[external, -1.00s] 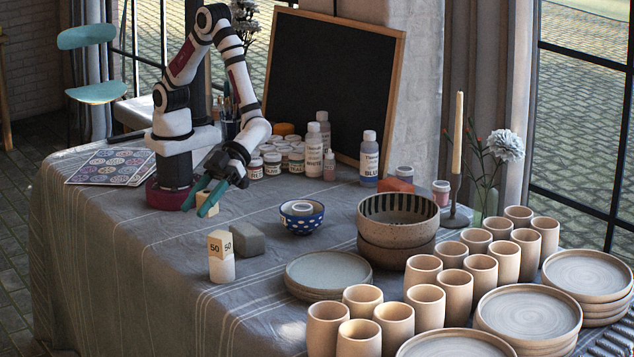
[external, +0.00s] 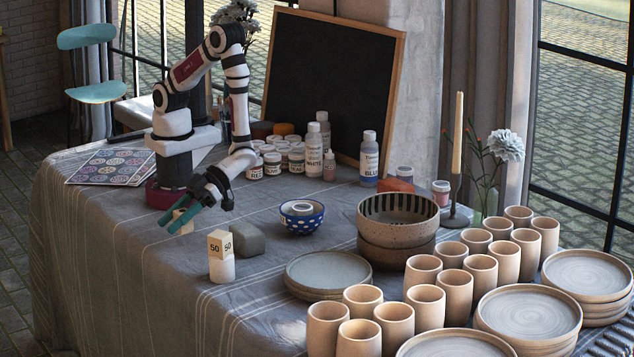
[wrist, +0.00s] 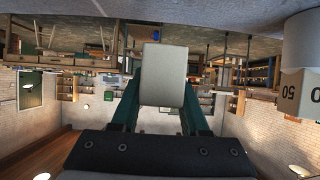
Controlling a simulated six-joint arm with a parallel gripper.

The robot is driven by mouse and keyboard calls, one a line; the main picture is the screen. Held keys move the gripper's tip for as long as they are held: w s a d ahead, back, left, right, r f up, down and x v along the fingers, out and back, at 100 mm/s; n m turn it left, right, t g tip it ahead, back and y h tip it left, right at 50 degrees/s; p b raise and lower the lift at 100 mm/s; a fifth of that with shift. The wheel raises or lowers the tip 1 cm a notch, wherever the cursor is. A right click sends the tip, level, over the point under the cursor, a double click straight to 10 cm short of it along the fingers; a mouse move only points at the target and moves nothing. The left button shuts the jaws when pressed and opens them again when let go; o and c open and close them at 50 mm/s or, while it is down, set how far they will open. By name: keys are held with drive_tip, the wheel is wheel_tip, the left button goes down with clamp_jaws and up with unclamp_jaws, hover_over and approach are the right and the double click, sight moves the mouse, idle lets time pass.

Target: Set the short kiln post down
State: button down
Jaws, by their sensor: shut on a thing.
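My gripper (external: 182,219) has teal fingers and is shut on the short kiln post (wrist: 163,76). The post is a small, pale, plain piece between both fingers in the wrist view. In the external view only a beige bit of the post (external: 181,213) shows between the fingers, left of the block marked 50.
A wooden block marked 50 (external: 221,246) rests on a pale cylinder (external: 222,270), right of my gripper; the block also shows at the wrist view's right edge (wrist: 300,93). A grey block (external: 247,239) and blue dotted bowl (external: 301,219) stand further right.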

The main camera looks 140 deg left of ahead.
sight(176, 254)
wheel_tip(176, 254, down, 5)
drive_tip(key=shift+f, duration=0.1)
drive_tip(key=shift+c, duration=2)
unclamp_jaws()
